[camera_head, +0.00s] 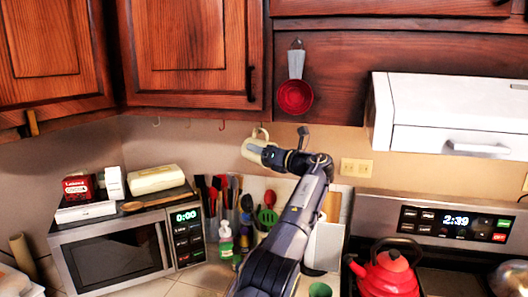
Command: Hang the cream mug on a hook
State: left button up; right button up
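The cream mug (252,149) is up against the backsplash, just below the cabinet's lower edge. It is tilted, with its handle toward the top. My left gripper (268,155) reaches it from the right and appears shut on it; its fingertips are hard to make out. Small hooks hang in a row under the cabinet, among them a left one (156,122), a middle one (188,124) and one close to the mug (222,126). The handle is near the cabinet's underside. I cannot tell whether it touches a hook. My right gripper is not in view.
A white range hood (455,112) juts out at the right. Below are a microwave (115,257), several utensils, a soap bottle (226,243) and a red kettle (388,275). The wall left of the mug is clear.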

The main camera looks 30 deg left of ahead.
pick_arm(q)
jog(key=o, duration=1.2)
jog(key=shift+r, duration=0.1)
jog(key=shift+o, duration=0.3)
